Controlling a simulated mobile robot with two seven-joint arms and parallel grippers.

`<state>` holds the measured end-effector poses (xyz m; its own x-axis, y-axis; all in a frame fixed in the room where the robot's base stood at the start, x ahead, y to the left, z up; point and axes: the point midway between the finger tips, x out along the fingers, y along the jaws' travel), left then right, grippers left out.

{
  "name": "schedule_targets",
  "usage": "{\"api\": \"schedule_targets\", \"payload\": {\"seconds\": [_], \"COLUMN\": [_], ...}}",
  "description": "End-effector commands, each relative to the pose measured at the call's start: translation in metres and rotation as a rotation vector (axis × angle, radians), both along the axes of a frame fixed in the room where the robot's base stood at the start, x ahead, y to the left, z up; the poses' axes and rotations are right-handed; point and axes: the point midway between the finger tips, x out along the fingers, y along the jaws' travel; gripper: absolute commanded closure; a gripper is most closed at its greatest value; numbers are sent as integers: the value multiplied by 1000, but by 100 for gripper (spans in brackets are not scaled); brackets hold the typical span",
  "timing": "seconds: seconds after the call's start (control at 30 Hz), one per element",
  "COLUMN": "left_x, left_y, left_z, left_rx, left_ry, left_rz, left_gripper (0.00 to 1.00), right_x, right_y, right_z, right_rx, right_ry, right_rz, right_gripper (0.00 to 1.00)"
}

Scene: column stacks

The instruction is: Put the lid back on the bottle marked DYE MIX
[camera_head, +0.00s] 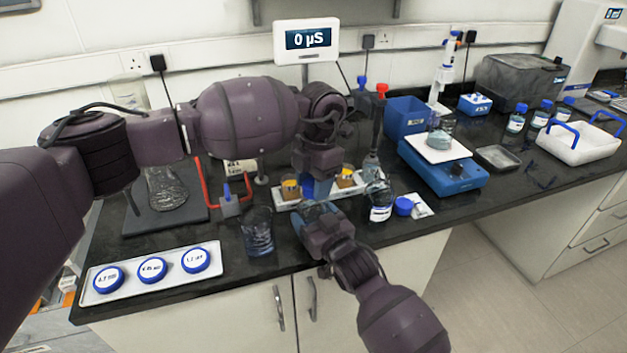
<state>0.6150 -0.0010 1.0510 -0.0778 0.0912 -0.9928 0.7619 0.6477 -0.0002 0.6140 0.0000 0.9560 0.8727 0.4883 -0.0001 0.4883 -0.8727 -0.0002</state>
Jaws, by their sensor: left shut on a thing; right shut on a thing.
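A small clear bottle (380,206) with a white label stands near the bench's front edge; its print is too small to read. A blue lid (403,206) lies on the bench just right of it, apart from it. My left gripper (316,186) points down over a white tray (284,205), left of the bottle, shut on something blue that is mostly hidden. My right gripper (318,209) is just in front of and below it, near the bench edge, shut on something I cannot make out.
Amber beakers (291,190) stand on the white tray beside my grippers. A glass beaker (257,233) and a tray of blue lids (152,270) are to the left. A blue-based scale (447,175) and a white carrier (580,148) are to the right.

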Motion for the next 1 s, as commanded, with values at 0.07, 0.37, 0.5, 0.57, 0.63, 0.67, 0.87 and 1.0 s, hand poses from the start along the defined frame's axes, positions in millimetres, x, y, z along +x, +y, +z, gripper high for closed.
{"api": "schedule_targets", "payload": {"seconds": [0.07, 0.37, 0.5, 0.57, 0.63, 0.67, 0.87, 1.0], "left_x": [0, 0, 0, 0, 0, 0, 0, 0], "left_y": [0, 0, 0, 0, 0, 0, 0, 0], "left_z": [-2, -7, -7, -7, -7, -6, -6, -6], "left_rx": [0, 1, 1, 1, 1, 1, 2, 1], "left_ry": [0, 1, 0, -1, -1, -2, -2, -3], "left_rz": [0, 0, -5, -26, -82, -116, -420, -641], "left_gripper": [76, 76, 76, 76, 76, 76, 76, 76], "right_x": [0, 0, 0, 0, 0, 0, 0, 0], "right_y": [0, 0, 0, 0, 0, 0, 0, 0], "right_z": [-1, -1, -1, -1, -1, -1, -1, -1], "right_rx": [-1, -1, -1, -1, -1, -1, -1, -1], "right_ry": [2, 2, 2, 2, 2, 2, 2, 2], "right_rz": [0, 0, 0, 0, -1, -1, -1, -1], "right_gripper": [70, 70, 93, 93, 94, 94, 94, 94]}}
